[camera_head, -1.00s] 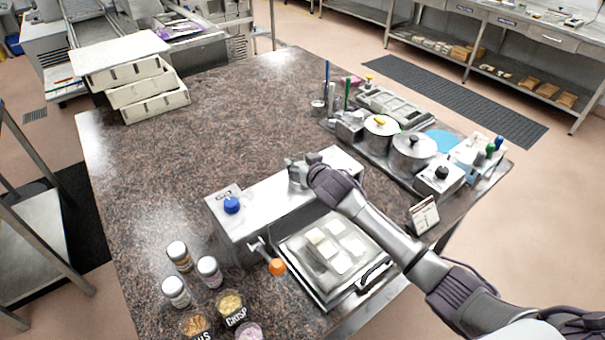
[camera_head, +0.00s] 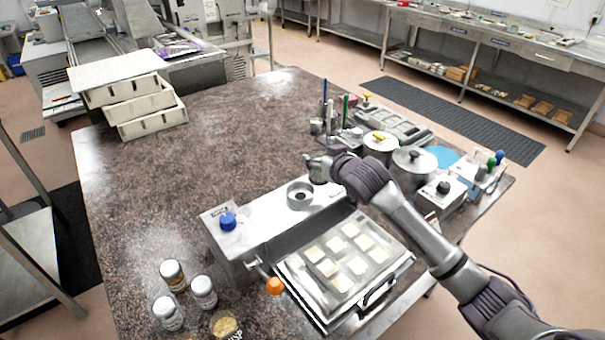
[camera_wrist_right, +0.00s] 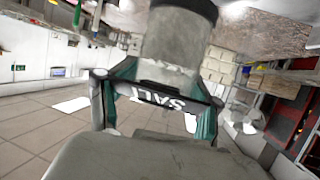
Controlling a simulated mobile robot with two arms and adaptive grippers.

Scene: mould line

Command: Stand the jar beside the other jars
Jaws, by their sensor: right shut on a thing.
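My right gripper (camera_head: 314,166) is above the back end of the steel machine on the speckled table. In the right wrist view it is shut on a clear jar (camera_wrist_right: 178,45) with a dark end and a black band reading SALT. In the head view I cannot make this jar out behind the fingers. The other jars stand at the table's front left: a back jar (camera_head: 173,275), a right jar (camera_head: 204,292) and a front jar (camera_head: 167,313), all upright, well apart from the gripper. My left gripper is not in view.
The machine has a round cup (camera_head: 300,194), a blue knob (camera_head: 228,221) and an orange knob (camera_head: 275,286). A mould tray (camera_head: 391,275) holds several pale squares. A labelled tub (camera_head: 224,325) stands near the jars. Pots (camera_head: 412,167) stand right; white crates (camera_head: 150,120) back left. The table's left-middle is clear.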

